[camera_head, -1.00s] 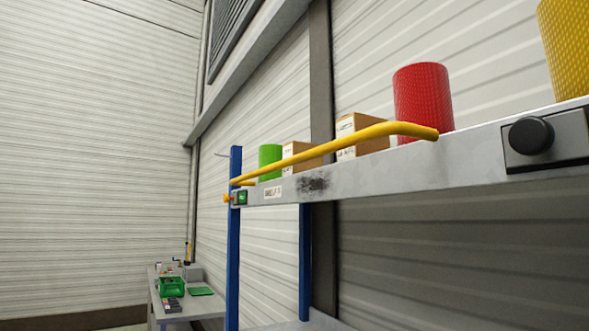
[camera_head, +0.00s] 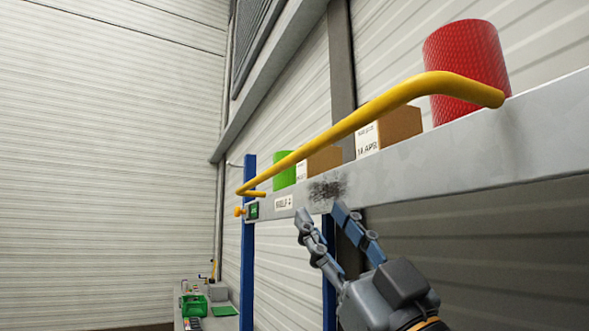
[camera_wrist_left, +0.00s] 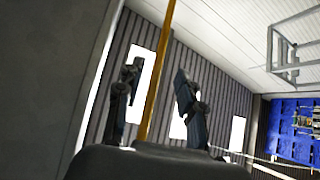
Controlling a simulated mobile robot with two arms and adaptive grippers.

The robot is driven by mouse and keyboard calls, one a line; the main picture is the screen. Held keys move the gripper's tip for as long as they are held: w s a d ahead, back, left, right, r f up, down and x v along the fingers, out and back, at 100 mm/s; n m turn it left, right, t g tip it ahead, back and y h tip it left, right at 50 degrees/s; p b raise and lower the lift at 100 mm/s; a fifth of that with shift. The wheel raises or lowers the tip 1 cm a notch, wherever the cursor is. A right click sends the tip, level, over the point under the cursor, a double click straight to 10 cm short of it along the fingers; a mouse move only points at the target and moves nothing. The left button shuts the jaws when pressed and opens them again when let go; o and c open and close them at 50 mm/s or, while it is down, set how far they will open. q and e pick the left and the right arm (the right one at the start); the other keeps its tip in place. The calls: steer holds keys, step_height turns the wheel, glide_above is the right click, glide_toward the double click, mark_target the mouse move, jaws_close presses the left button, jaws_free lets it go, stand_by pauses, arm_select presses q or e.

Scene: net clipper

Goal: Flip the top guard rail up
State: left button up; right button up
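The yellow guard rail (camera_head: 352,124) is a bent bar along the front of the grey shelf beam (camera_head: 430,160). In the head view it stands out ahead of the beam and looks lowered, with its near end bent towards the shelf. My left gripper (camera_head: 321,211) is open, with its fingers spread, just below the rail in the picture and in front of the beam. In the left wrist view the rail (camera_wrist_left: 157,75) runs between the two fingers of the left gripper (camera_wrist_left: 157,80). I cannot tell whether it touches them. My right gripper is not in view.
A red cylinder (camera_head: 466,70), cardboard boxes (camera_head: 402,124) and a green cylinder (camera_head: 284,170) stand on the shelf behind the rail. A blue post (camera_head: 248,250) holds the far end. A low table with a green bin (camera_head: 194,306) stands beyond.

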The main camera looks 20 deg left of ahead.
arm_select(q)
steer(key=p, duration=0.3)
glide_toward(283, 165)
steer(key=w+x, duration=0.1)
steer(key=x, duration=0.2)
steer(key=p+x, duration=0.3)
steer(key=x, duration=0.5)
steer(key=shift+w+a+f, duration=0.1)
steer(key=shift+a, duration=0.05)
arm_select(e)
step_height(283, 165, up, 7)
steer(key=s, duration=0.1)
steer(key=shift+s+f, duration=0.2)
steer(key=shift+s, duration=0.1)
arm_select(q)
jaws_close()
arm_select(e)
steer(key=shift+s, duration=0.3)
